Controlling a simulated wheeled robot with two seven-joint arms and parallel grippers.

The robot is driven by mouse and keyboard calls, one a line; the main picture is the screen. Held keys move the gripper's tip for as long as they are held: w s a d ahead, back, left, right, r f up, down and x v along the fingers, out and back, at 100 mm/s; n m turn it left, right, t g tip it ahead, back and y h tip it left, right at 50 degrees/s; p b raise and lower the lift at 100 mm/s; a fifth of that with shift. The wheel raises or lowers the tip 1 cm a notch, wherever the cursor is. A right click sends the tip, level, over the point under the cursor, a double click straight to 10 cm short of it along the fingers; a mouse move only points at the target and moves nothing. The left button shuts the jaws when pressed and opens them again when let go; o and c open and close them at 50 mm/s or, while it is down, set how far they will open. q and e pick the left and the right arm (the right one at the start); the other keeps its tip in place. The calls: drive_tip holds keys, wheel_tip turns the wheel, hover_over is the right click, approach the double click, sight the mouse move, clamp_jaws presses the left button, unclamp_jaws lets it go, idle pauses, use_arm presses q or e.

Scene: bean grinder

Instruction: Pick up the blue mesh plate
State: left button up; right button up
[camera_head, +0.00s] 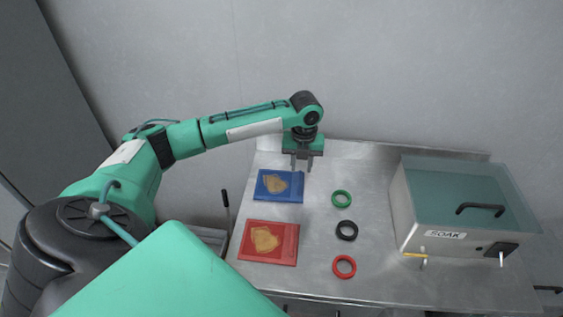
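The blue mesh plate (265,195) lies flat at the back left of the metal table, with a tan patch in its middle. My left gripper (301,168) points down just beyond the plate's far right corner. Its two fingers show a gap between them, and nothing is seen held. The fingertips look close to the plate's far edge; I cannot tell whether they touch it. My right gripper is not in view.
A red mesh plate (288,245) lies in front of the blue one. Green (334,200), black (340,232) and red (336,267) rings lie in a column to the right. A box marked SOAK (410,236) with a handled clear lid fills the right side. A wall stands behind.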

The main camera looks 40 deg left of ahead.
sight(300, 177)
use_arm(q)
drive_tip(key=shift+f, duration=0.8)
drive_tip(key=f+p, duration=0.1)
drive_tip(key=f, duration=0.1)
drive_tip(key=f+p, duration=0.1)
drive_tip(key=f, duration=0.2)
drive_tip(key=shift+w+a, duration=0.15)
drive_tip(key=shift+a, duration=0.05)
drive_tip(key=shift+f, duration=0.2)
clamp_jaws()
